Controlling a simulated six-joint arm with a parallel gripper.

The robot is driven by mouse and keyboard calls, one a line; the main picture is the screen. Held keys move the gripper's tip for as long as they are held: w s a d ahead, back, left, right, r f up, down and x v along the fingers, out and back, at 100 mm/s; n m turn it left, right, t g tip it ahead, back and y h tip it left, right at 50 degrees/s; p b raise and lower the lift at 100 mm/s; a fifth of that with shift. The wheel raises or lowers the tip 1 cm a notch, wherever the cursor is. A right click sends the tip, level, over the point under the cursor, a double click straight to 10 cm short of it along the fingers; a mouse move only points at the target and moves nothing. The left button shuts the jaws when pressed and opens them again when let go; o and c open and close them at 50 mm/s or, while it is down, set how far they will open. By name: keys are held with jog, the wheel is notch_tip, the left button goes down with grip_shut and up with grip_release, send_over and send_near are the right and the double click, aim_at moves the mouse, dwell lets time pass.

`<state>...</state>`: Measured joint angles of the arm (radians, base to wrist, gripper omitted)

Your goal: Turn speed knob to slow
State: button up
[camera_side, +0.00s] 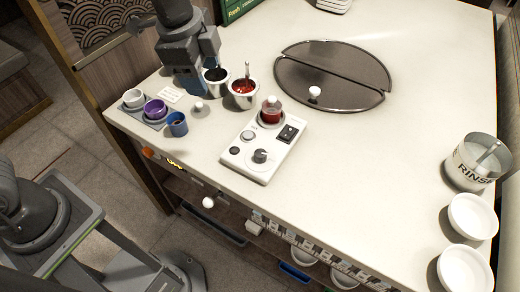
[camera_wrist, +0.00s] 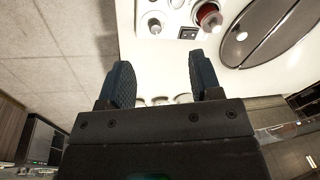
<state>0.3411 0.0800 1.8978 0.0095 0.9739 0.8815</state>
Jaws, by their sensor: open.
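The white control box (camera_side: 256,168) stands near the table's front edge in the side view. On it are a dark round knob (camera_side: 260,156) with a light pointer mark, a smaller dark button (camera_side: 234,150), a pale round part (camera_side: 248,135) and a black switch (camera_side: 288,133). I cannot read the speed marks. In the wrist view the box is cut off at the top, with the knob (camera_wrist: 155,25) ahead of the fingers. My gripper (camera_side: 192,84) is open, above the table behind and left of the box, well apart from the knob. Its parted, empty fingers show in the wrist view (camera_wrist: 160,74).
A red-filled cup (camera_side: 271,112) sits at the box's far end. Small cups (camera_side: 155,108) are at left. A round dark lid (camera_side: 333,75) lies behind; table right of the box is clear.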

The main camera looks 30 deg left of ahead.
aim_at(260, 153)
jog(key=w+d+f+m+g, duration=0.2)
jog(key=w+d+f+m, duration=0.2)
jog(key=d+f+m, duration=0.4)
jog(key=shift+n, duration=0.6)
jog(key=f, duration=0.4)
jog(key=d+f, duration=0.1)
jog(key=f, duration=0.9)
jog(key=shift+w+d, duration=0.15)
jog(key=c, duration=0.9)
jog(key=shift+c, duration=0.2)
